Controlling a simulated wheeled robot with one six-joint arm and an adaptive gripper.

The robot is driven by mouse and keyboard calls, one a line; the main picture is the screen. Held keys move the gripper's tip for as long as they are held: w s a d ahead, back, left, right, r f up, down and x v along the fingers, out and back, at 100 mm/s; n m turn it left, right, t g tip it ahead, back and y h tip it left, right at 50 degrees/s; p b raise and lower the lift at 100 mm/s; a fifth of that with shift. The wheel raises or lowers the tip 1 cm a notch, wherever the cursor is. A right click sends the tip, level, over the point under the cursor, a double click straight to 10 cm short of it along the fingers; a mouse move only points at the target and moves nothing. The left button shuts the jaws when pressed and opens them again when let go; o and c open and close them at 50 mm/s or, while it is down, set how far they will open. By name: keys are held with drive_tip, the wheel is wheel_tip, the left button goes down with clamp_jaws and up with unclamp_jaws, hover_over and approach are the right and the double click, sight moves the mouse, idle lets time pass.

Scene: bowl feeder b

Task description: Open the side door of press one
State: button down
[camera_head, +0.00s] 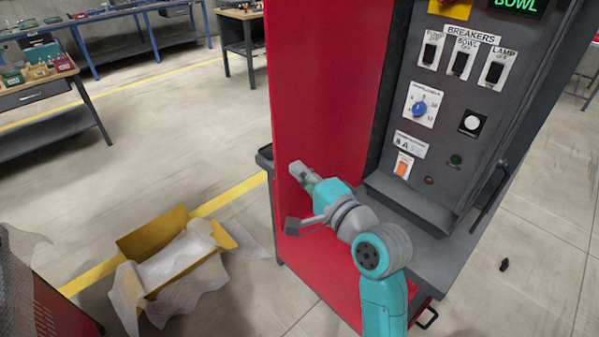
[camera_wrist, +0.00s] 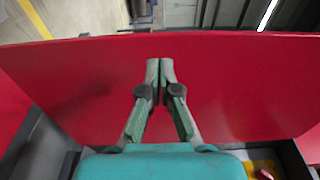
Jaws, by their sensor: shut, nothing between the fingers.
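The press has a tall red side panel (camera_head: 325,85) on its left, beside a dark grey control face. It appears to be the side door, but I cannot tell whether it is open. My gripper (camera_head: 297,170) is in front of this panel, near its left edge. In the wrist view the red panel (camera_wrist: 235,90) spans the picture, with floor beyond its upper edge. My gripper's fingers (camera_wrist: 160,66) are shut together and empty, with tips just short of that edge in the picture. Whether they touch the panel is unclear. No handle shows at the fingertips.
The control face (camera_head: 450,120) has breaker switches, a blue dial and buttons. A dark bar handle (camera_head: 490,197) is at its right, and a small handle (camera_head: 428,318) is low down. An open carton (camera_head: 180,255) with wrapping lies on the floor at left.

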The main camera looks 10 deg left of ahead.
drive_tip(key=s, duration=1)
drive_tip(key=shift+s+d, duration=0.2)
drive_tip(key=shift+d, duration=0.2)
